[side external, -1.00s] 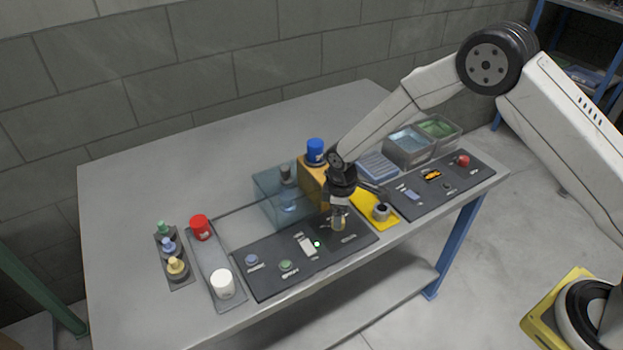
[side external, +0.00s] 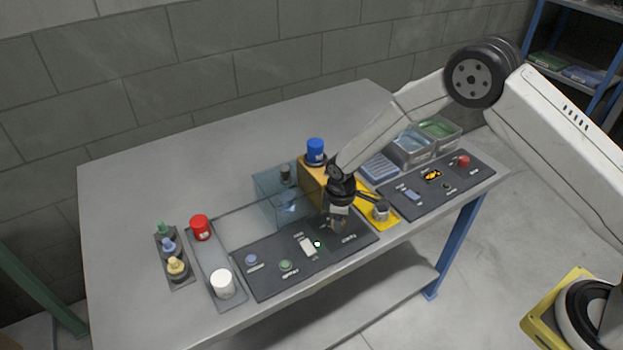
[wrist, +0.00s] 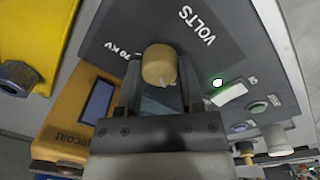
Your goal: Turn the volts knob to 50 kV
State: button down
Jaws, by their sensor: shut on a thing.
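The volts knob (wrist: 159,66) is a tan round knob on the dark panel (wrist: 215,62), beside the printed word VOLTS and a "70 KV" label in the wrist view. My gripper (wrist: 158,82) is shut on the knob, with one finger on each side of it. In the side view my gripper (side external: 338,222) points down at the panel and mostly hides the knob. I cannot read the knob's setting. A green light (wrist: 217,83) is lit beside a white switch (wrist: 230,95).
An orange box (side external: 312,178) with a blue cap and a clear bluish enclosure (side external: 270,192) stand behind the panel. A yellow plate (side external: 388,219) with a metal part lies close on the right. Red and white jars (side external: 222,284) stand left. The table's back left is clear.

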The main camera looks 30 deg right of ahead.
jog(key=shift+m, duration=0.4)
jog(key=m, duration=1.1)
jog(key=shift+g, duration=0.3)
dwell(0.4)
jog(key=shift+c, duration=1.2)
grip_release()
jog(key=shift+r, duration=0.1)
jog(key=shift+a+r, duration=0.15)
jog(key=shift+r, duration=1.75)
jog(key=shift+a+r, duration=0.1)
jog(key=shift+r, duration=1.8)
